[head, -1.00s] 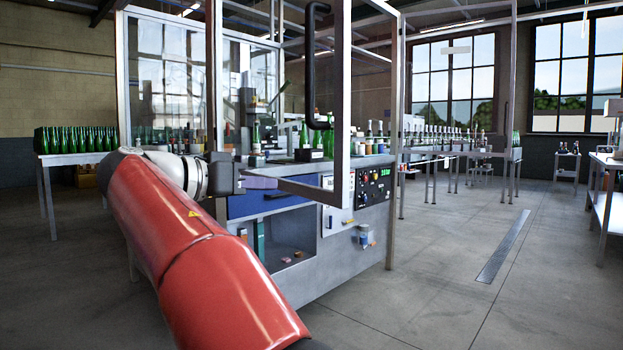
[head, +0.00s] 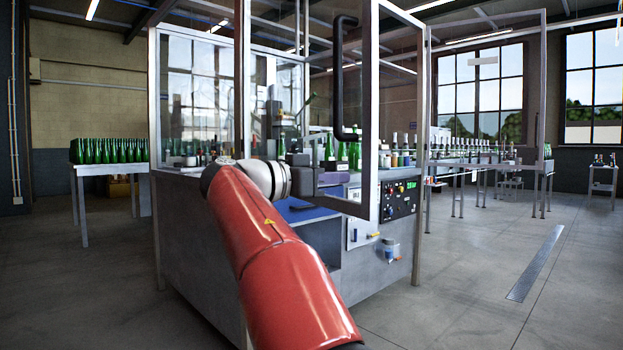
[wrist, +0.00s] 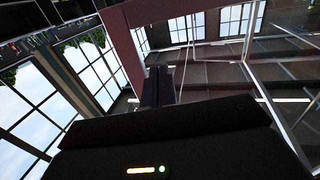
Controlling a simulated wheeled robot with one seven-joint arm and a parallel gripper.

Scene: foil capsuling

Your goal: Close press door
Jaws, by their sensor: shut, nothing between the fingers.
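The press door (head: 366,120) is a clear panel in a grey metal frame, with a tall black bar handle (head: 339,80). It stands open, swung out toward me from the press enclosure (head: 242,90). My red arm reaches to the door's lower part. My gripper (head: 328,181) is at the height of the door's bottom rail, well below the handle. In the wrist view my gripper (wrist: 157,88) shows as dark fingers, shut and empty. I cannot tell whether they touch the door frame.
The press cabinet (head: 195,235) stands below the enclosure, with a control panel (head: 399,199) at right. A table of green bottles (head: 108,150) is at left, a conveyor line (head: 470,150) at right. The right floor is open.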

